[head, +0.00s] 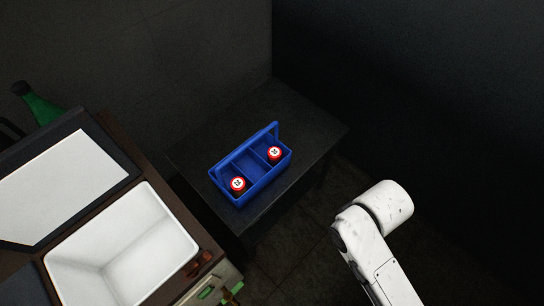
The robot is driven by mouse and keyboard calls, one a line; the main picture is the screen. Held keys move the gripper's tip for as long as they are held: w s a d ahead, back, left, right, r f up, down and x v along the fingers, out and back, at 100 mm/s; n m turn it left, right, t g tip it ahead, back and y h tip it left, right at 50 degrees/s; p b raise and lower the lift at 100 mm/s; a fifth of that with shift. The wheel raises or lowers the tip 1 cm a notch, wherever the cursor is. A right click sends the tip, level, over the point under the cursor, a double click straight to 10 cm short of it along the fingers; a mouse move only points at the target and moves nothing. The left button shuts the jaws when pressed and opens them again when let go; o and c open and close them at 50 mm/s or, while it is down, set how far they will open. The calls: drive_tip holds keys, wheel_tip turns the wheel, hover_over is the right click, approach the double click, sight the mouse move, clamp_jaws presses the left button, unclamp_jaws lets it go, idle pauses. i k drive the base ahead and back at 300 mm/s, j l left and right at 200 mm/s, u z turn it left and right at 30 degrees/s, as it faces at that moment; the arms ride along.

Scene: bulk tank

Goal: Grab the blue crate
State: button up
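The blue crate (262,193) stands upright on a low dark table near the middle of the head view. It is divided into compartments and has a raised handle bar along its long side.
The dark table (307,123) has free room behind and right of the crate. At the left is a counter with a white basin (121,248), a pale panel (62,186) and a green bottle (42,108). Dark walls close off the back. Open floor (290,262) lies in front of the table.

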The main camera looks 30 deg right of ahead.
sight(249, 161)
drive_tip(key=i+j, duration=0.2)
drive_tip(key=j, duration=0.15)
drive_tip(key=i+j+u, duration=0.1)
drive_tip(key=j, duration=0.3)
drive_tip(key=i+j, duration=0.25)
drive_tip(key=i+j+u, duration=0.1)
drive_tip(key=j, duration=0.35)
drive_tip(key=i, duration=0.1)
